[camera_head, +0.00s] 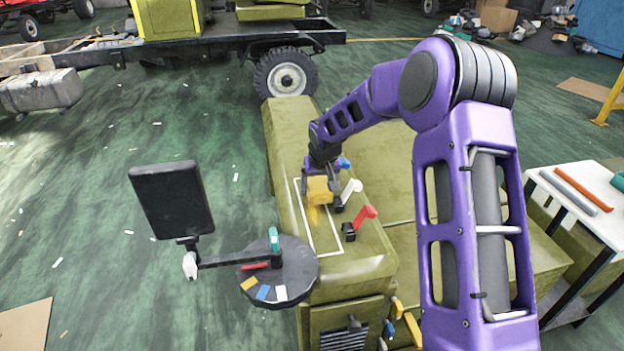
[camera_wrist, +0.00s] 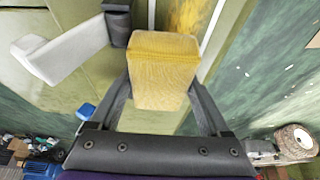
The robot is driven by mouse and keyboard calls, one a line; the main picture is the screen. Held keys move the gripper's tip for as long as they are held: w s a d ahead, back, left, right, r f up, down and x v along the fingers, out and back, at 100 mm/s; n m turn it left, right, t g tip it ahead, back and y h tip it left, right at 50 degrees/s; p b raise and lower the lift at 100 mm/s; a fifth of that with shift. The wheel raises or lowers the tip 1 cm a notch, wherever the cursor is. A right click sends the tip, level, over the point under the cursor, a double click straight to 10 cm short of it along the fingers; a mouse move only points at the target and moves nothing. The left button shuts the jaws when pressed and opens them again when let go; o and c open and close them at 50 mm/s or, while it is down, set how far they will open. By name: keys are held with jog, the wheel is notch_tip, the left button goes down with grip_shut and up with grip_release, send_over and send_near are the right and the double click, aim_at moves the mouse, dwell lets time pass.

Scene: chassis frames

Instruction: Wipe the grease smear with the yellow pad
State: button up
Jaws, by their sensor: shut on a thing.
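My gripper (camera_head: 322,180) is shut on the yellow pad (camera_head: 318,190), a block-shaped piece. In the wrist view the pad (camera_wrist: 163,72) sits between the two dark fingers of my gripper (camera_wrist: 163,95). The pad is over the white-outlined area on the olive bench-like surface. An orange-yellow smear (camera_head: 314,214) shows just below the pad in the head view, inside the outline. The pad may hide part of it. I cannot tell whether the pad touches the surface.
A white lever (camera_head: 351,189) and a red lever (camera_head: 364,216) stand close to the right of the pad. A dark round disc (camera_head: 292,272) with coloured pieces is at the front left, beside a black screen (camera_head: 171,199). A white table (camera_head: 575,200) stands at right.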

aim_at(317, 183)
jog(key=shift+s+a+r, duration=0.1)
jog(key=shift+r, duration=0.75)
jog(key=shift+r+p, duration=1.65)
jog(key=shift+r, duration=0.75)
